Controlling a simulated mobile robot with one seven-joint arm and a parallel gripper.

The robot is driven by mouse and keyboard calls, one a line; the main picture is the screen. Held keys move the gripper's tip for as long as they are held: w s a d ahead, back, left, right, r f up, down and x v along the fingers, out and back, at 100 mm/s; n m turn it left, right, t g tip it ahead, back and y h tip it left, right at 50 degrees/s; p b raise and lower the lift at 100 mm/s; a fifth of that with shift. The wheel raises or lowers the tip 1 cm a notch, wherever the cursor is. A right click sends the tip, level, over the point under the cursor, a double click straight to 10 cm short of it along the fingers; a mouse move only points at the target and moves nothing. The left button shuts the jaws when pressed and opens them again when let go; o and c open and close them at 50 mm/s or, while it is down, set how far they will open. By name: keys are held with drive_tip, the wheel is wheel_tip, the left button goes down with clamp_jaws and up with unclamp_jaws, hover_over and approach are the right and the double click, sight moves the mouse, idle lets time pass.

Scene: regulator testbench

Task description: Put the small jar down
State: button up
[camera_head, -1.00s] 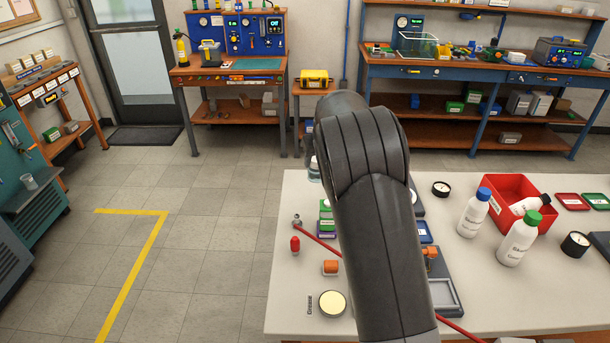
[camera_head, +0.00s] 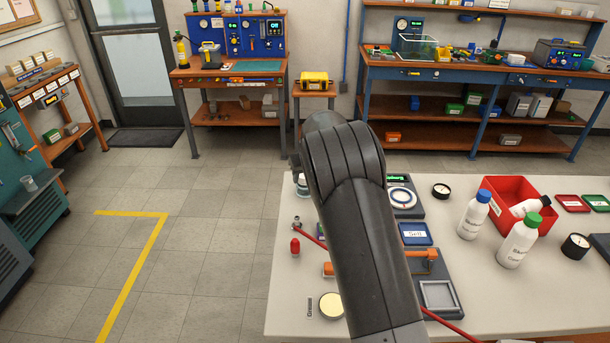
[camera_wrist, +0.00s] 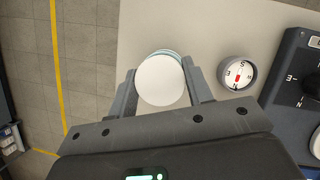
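The small jar, with a round white lid (camera_wrist: 160,82) and a bluish edge, is between the two fingers of my gripper (camera_wrist: 159,70) in the wrist view. The fingers flank it closely and appear shut on it. In the head view the jar (camera_head: 302,186) shows partly, left of my arm at the far left part of the white table (camera_head: 290,262). My gripper is mostly hidden behind my arm there. Whether the jar's base touches the table cannot be told.
A round dial (camera_wrist: 238,74) and a dark device (camera_wrist: 293,82) lie right of the jar. A red stopper-like piece (camera_head: 295,246), a red rod and a round tin (camera_head: 332,305) are nearer. White bottles (camera_head: 474,214) and a red bin (camera_head: 507,188) stand right. The table's left edge is close.

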drive_tip(key=o, duration=0.5)
drive_tip(key=shift+c, duration=0.2)
drive_tip(key=v, duration=1.2)
drive_tip(key=s+d+r+n, duration=0.7)
drive_tip(key=s+r, duration=0.1)
drive_tip(key=s, duration=0.2)
drive_tip(key=s+d+r+n, duration=0.2)
drive_tip(key=s+n, duration=0.2)
drive_tip(key=s, duration=0.2)
drive_tip(key=s+d+r+n, duration=0.2)
drive_tip(key=s+n, duration=0.3)
drive_tip(key=s, duration=0.2)
drive_tip(key=s+d+f+n+h, duration=0.1)
drive_tip(key=s+d+f+n, duration=0.1)
drive_tip(key=s+n, duration=0.5)
drive_tip(key=s+d+f+n+t, duration=0.1)
drive_tip(key=s+d+f+n, duration=0.1)
drive_tip(key=s+n, duration=0.6)
drive_tip(key=s, duration=0.6)
drive_tip(key=shift+s+f+h, duration=0.3)
drive_tip(key=shift+s+h, duration=0.05)
drive_tip(key=shift+h, duration=0.05)
drive_tip(key=shift+d, duration=0.1)
